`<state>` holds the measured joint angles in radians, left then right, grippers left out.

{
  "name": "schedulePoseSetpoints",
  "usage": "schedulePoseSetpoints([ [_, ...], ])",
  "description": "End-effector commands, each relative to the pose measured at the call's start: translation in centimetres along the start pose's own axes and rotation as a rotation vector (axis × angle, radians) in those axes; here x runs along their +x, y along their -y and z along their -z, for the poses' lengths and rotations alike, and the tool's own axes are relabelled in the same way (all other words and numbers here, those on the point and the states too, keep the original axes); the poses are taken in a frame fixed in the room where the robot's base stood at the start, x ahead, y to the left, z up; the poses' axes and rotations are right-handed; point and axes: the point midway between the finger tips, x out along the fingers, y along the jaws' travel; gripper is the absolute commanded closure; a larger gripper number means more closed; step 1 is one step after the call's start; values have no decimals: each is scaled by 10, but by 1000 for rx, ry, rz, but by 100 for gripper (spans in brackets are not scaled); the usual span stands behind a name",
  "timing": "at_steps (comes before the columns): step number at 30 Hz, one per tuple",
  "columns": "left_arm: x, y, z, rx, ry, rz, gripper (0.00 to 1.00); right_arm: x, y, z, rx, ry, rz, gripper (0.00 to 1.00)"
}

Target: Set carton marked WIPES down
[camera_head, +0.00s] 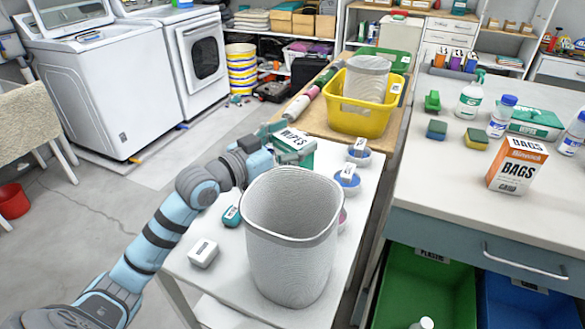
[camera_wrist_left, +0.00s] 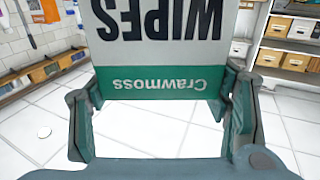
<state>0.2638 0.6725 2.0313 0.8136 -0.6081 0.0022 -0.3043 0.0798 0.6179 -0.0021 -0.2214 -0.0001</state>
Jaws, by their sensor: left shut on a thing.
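The white and green carton marked WIPES (camera_head: 295,140) is at the far left part of the small white table (camera_head: 222,288). My left gripper (camera_head: 281,146) is shut on it, with the arm reaching in from the lower left. In the left wrist view the carton (camera_wrist_left: 160,60) fills the top middle, its lettering upside down. The gripper's fingers (camera_wrist_left: 162,120) stand on either side of it. I cannot tell whether the carton's underside touches the table. My right gripper is not in view.
A tall grey bin (camera_head: 290,240) stands on the small table, close to my left arm. Small tubs (camera_head: 347,182) and a white box (camera_head: 203,253) are also on it. A yellow basin (camera_head: 358,116) stands behind. A counter (camera_head: 450,190) with bottles and a BAGS box (camera_head: 516,165) is at right.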

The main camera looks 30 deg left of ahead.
Motion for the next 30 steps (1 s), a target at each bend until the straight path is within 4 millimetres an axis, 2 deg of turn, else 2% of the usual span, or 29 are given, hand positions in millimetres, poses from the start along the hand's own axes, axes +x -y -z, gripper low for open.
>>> schedulePoseSetpoints([
  [8,0,0,-48,-2,1,0,49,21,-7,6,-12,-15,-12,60],
  [12,0,0,-48,1,0,0,49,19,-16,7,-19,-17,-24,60],
  [18,0,0,-51,1,0,-1,49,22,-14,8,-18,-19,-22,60],
  [19,0,0,-50,1,0,-1,27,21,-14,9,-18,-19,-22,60],
  [22,0,0,-50,1,0,-1,11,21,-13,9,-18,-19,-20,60],
  [30,0,0,-49,1,0,-1,10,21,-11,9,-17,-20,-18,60],
])
